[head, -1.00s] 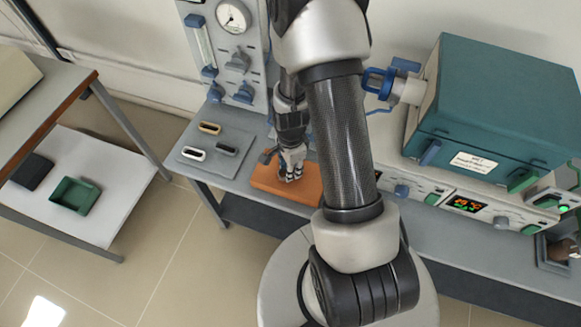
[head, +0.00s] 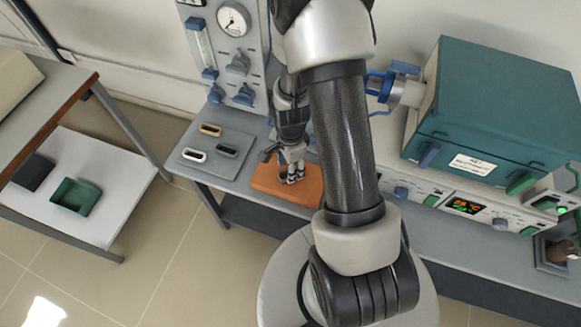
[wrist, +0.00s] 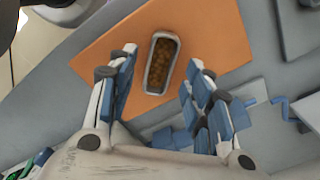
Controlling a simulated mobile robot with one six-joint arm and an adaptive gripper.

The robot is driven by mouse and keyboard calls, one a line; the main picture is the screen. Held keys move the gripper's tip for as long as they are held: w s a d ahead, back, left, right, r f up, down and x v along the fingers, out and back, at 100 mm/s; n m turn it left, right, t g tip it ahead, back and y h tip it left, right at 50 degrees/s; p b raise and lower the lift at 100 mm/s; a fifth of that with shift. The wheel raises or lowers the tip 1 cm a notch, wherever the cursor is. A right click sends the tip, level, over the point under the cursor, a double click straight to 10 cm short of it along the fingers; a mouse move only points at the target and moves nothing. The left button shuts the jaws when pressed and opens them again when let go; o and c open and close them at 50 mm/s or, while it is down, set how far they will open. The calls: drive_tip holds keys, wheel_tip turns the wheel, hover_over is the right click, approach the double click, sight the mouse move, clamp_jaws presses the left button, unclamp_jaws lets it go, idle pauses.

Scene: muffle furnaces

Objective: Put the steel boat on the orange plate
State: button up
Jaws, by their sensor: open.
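The orange plate (head: 268,184) lies on the grey bench, and it fills the middle of the wrist view (wrist: 95,70). A narrow boat with a grey metal rim and brown grainy contents, which looks like the steel boat (wrist: 162,64), rests on the plate in the wrist view. My gripper (head: 295,173) is low over the plate in the head view. In the wrist view my gripper (wrist: 160,70) is open, with one finger on each side of the boat and visible gaps to both. In the head view the boat is hidden or too small to tell.
A grey tray (head: 190,168) with several small boats or slots sits left of the plate. A panel with a gauge (head: 233,18) stands behind. A teal furnace (head: 500,100) is to the right. A low shelf at left holds a green bin (head: 76,196).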

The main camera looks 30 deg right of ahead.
wheel_tip(320, 180, up, 10)
drive_tip(key=p, duration=0.3)
wheel_tip(320, 180, up, 9)
drive_tip(key=n+t, duration=0.1)
drive_tip(key=n, duration=0.3)
hover_over(283, 178)
drive_tip(key=s+a+r+n+t, duration=0.1)
drive_tip(key=s+a+r+n, duration=0.3)
drive_tip(key=s+r+n, duration=0.3)
drive_tip(key=s+a+r+n+t, duration=0.2)
drive_tip(key=s+a+r+n, duration=0.2)
drive_tip(key=s+r+n, duration=0.3)
wheel_tip(283, 178, up, 4)
drive_tip(key=shift+f+n+t, duration=0.15)
drive_tip(key=shift+n+t, duration=0.15)
drive_tip(key=shift+n, duration=0.4)
drive_tip(key=shift+w+a, duration=0.1)
